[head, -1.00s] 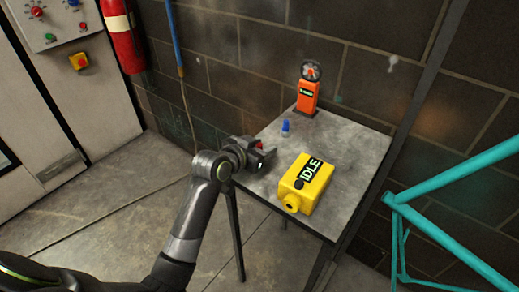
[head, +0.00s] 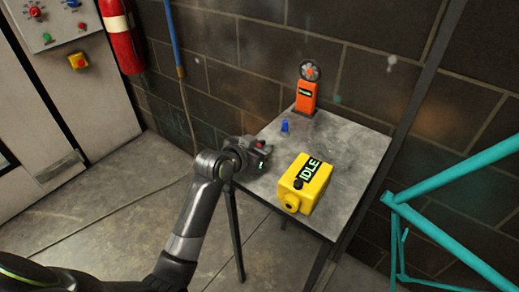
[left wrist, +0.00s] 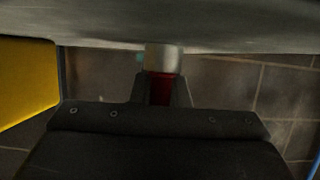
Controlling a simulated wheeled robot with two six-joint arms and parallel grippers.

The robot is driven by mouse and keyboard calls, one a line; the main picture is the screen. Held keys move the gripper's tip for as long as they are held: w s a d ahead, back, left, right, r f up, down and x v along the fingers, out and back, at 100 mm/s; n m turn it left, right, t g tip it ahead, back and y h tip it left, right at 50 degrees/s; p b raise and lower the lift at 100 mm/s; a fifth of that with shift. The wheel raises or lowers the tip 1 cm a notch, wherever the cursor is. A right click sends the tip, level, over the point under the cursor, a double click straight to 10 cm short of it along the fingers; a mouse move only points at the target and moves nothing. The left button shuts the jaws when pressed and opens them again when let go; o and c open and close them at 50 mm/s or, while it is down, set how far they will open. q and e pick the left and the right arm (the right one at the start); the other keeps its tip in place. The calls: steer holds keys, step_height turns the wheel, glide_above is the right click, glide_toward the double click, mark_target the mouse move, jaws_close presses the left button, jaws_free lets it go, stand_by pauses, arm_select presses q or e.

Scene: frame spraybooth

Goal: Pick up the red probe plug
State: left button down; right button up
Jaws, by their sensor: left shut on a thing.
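The red probe plug (head: 261,144) shows as a small red spot at my left gripper (head: 264,152), over the left edge of the grey table. In the left wrist view the plug's dark red body (left wrist: 160,90) sits between the two fingers, with a pale metallic cylinder (left wrist: 164,58) beyond it, close to the grey table surface. My left gripper is shut on the red plug. Whether the plug touches the table cannot be told. My right gripper is not in view.
On the table (head: 352,150) stand a yellow box marked IDLE (head: 306,183), a small blue plug (head: 285,126) and an orange device (head: 306,96). A teal frame (head: 440,235) is at the right. A brick wall stands behind.

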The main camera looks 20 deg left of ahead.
arm_select(q)
step_height(320, 180, up, 10)
stand_by(0.5)
stand_by(0.6)
